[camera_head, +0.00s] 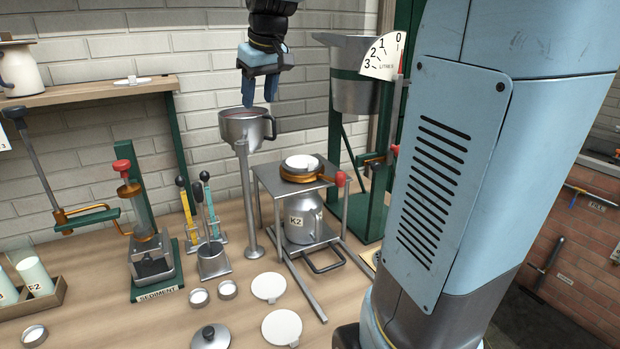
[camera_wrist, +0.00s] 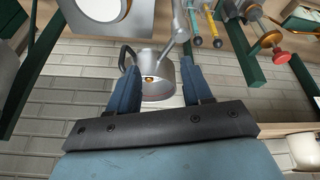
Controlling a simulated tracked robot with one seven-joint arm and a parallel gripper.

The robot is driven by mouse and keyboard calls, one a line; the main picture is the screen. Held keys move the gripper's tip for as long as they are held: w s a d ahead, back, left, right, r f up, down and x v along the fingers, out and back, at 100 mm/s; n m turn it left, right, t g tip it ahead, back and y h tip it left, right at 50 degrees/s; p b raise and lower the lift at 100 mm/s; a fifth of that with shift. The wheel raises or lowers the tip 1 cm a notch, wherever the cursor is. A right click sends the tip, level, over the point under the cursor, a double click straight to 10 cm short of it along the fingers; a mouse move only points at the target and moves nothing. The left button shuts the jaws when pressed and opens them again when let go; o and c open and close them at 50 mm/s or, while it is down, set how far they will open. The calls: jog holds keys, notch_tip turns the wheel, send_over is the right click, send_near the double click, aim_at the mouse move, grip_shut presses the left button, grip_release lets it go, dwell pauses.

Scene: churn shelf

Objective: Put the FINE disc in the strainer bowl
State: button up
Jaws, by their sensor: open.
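My gripper (camera_head: 259,98) is open and points down just above the metal strainer bowl (camera_head: 240,130), which stands on a post and has a dark handle. In the wrist view the bowl (camera_wrist: 160,90) shows between my two blue fingers, with nothing held there. A small bright orange spot shows inside the bowl; I cannot tell what it is. Two flat white discs, one upper (camera_head: 269,287) and one lower (camera_head: 281,327), lie on the table. I cannot read FINE on either, so I cannot tell which disc it is.
A stand (camera_head: 318,184) right of the bowl carries a round brass-rimmed piece with a white top over a can marked K2. A measuring hopper (camera_head: 355,90) stands behind it. The sediment press (camera_head: 152,255), small tools and a wooden shelf (camera_head: 90,90) are at left.

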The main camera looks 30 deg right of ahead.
jog(key=s+f+m, duration=0.1)
jog(key=s+f, duration=0.2)
jog(key=s, duration=0.5)
jog(key=s+f+m, duration=0.1)
jog(key=s+f, duration=0.3)
jog(key=s, duration=0.4)
jog(key=s+f+m+t, duration=0.1)
jog(key=s+f, duration=0.3)
jog(key=s, duration=0.4)
jog(key=shift+d+h, duration=0.3)
jog(key=shift+d, duration=0.05)
jog(key=shift+c, duration=0.2)
